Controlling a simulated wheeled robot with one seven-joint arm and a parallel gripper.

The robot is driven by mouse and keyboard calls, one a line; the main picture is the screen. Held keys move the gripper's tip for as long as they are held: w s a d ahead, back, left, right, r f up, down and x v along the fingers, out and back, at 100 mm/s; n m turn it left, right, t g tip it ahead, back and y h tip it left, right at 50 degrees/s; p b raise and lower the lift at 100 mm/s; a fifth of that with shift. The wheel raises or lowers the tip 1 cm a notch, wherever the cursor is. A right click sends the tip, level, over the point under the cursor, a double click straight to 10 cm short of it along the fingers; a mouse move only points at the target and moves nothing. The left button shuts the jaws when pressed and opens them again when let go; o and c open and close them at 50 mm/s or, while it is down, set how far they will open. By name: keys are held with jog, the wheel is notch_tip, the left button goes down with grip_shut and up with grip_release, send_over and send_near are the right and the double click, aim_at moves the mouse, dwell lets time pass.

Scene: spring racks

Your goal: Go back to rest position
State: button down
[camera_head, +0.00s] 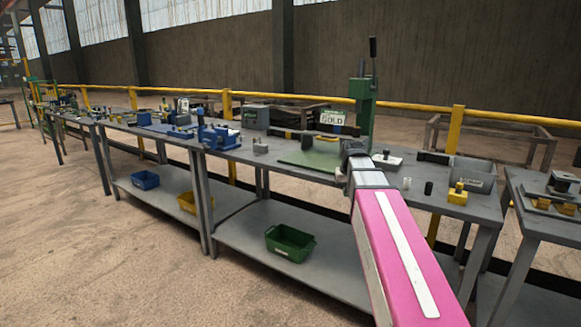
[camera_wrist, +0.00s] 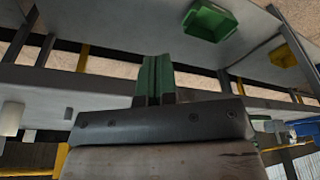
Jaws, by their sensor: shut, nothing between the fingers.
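My arm, pink with a white stripe, reaches from the bottom right of the head view to the workbench. My gripper (camera_head: 353,148) is at its far end, over the bench beside the green lever press (camera_head: 364,98) and the green mat (camera_head: 312,157). In the wrist view my gripper (camera_wrist: 155,76) shows as two narrow fingers close together, shut and empty. The head view shows little of the fingers.
The grey workbench (camera_head: 230,152) runs across the view with blue fixtures (camera_head: 217,134). A yellow block (camera_head: 457,194) and a grey bin (camera_head: 472,174) are at right. A green crate (camera_head: 290,242) sits on the lower shelf. The floor at left front is clear.

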jog(key=s+a+f+g, duration=0.1)
jog(key=s+f, duration=0.8)
jog(key=f, duration=0.5)
jog(key=s+a+f+g, duration=0.1)
jog(key=s+f, duration=0.7)
jog(key=f, duration=0.6)
jog(key=shift+s+f+g, duration=0.25)
jog(key=shift+s+g, duration=0.05)
jog(key=shift+s, duration=0.1)
